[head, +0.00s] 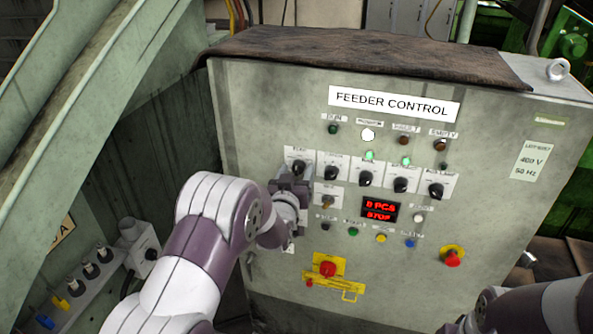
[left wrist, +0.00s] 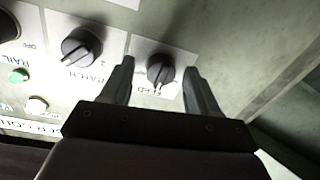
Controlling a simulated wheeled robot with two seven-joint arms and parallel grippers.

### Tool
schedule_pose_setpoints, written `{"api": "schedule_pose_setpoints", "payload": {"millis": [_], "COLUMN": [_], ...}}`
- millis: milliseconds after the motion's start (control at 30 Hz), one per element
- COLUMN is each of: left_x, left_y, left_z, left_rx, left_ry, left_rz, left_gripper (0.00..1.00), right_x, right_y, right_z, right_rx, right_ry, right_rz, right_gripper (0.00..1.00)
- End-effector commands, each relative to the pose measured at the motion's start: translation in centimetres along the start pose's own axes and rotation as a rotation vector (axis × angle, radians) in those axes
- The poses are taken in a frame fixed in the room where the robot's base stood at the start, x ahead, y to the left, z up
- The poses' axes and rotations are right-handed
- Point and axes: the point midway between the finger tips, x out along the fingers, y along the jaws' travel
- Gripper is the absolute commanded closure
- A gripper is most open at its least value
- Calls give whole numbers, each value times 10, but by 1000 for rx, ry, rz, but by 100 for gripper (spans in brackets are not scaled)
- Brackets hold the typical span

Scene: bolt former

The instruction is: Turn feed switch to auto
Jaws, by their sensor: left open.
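The feed switch is a black rotary knob (head: 299,168) on a white plate, leftmost in the row of knobs on the grey feeder control panel. In the left wrist view the feed knob (left wrist: 160,70) stands between the fingers of my left gripper (left wrist: 161,84), with its pale pointer mark toward the gripper's palm. The left gripper (head: 289,182) is open, with a finger on each side of the knob and visible gaps. The position lettering is too small to read. My right arm shows at the lower right; its gripper is out of view.
The batch knob (left wrist: 81,47) sits beside the feed knob, with several more knobs along the row. Below are a red display (head: 380,211) reading "0 PCS STOP", a yellow lockable switch (head: 327,269) and a red emergency button (head: 452,257). A dark cloth (head: 360,52) covers the cabinet top.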

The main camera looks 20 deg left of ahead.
Motion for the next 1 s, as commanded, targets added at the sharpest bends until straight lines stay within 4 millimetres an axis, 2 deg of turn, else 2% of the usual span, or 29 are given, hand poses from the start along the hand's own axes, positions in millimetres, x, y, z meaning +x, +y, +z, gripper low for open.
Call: {"api": "schedule_pose_setpoints", "payload": {"millis": [233,267,400,433,733,1000], "left_x": [1,1,1,1,1,1], "left_y": [0,0,0,0,0,-1], "left_z": [0,0,0,0,1,4], "left_rx": [0,0,0,0,30,188], "left_ry": [1,1,1,1,3,14], "left_rz": [0,0,0,0,0,1], "left_gripper": [40,46,92,96,96,95], "right_x": [0,0,0,0,5,26], "right_y": [0,0,0,0,0,0], "right_z": [0,0,0,0,1,3], "right_rx": [0,0,0,0,0,0], "right_ry": [0,0,0,0,0,0], "right_rz": [0,0,0,0,0,0], "right_gripper": [57,57,57,57,57,57]}}
